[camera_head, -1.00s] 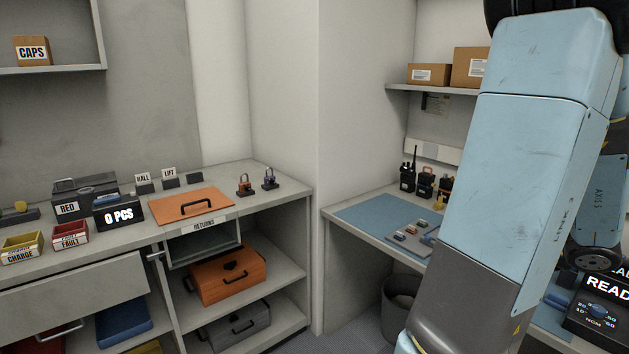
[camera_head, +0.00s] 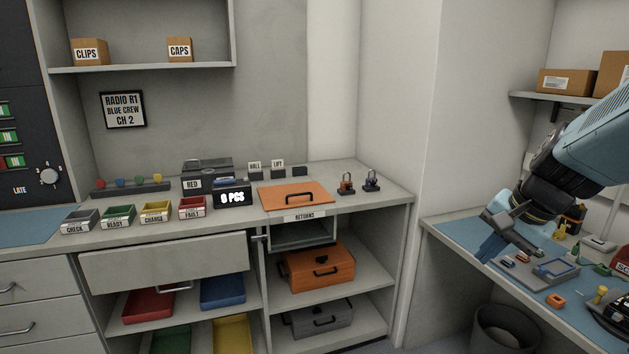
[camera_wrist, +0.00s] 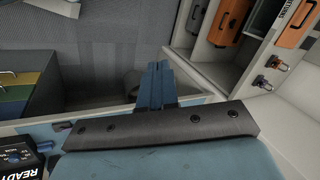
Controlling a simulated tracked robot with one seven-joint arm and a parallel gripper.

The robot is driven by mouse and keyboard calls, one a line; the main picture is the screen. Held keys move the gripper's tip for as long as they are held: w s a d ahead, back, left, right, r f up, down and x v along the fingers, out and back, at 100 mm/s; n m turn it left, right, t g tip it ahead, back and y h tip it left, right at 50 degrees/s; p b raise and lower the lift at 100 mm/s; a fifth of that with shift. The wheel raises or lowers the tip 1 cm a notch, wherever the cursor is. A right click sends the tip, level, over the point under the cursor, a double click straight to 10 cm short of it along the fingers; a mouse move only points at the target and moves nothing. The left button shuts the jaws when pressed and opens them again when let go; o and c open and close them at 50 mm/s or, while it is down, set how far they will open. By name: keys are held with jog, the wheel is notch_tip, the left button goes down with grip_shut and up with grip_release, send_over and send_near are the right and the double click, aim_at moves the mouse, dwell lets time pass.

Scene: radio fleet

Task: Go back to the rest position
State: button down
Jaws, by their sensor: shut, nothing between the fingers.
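My gripper (camera_head: 489,251) is at the right of the head view, above the right-hand bench with its blue mat. Its blue fingers are together with nothing held, and they point down and to the left. In the wrist view the fingers (camera_wrist: 156,84) also show closed and empty, with floor and bench edge below them. My light blue arm comes in from the right edge of the head view.
The right-hand bench (camera_head: 497,281) carries a grey tray (camera_head: 541,275) and small parts close to my gripper. A bin (camera_head: 505,328) stands below it. The left counter holds labelled trays (camera_head: 118,217) and an orange returns lid (camera_head: 296,196). A wall corner separates the two benches.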

jog(key=s+a+r+n+h, duration=0.1)
jog(key=s+a+r+n, duration=0.1)
jog(key=a+n, duration=0.2)
jog(key=s+a+r+n+t+h, duration=0.1)
jog(key=s+a+r+n, duration=0.1)
jog(key=n, duration=0.4)
jog(key=a+r, duration=0.1)
jog(key=a, duration=0.1)
jog(key=shift+s+a, duration=0.35)
jog(key=shift+s, duration=0.05)
jog(key=shift+d, duration=0.1)
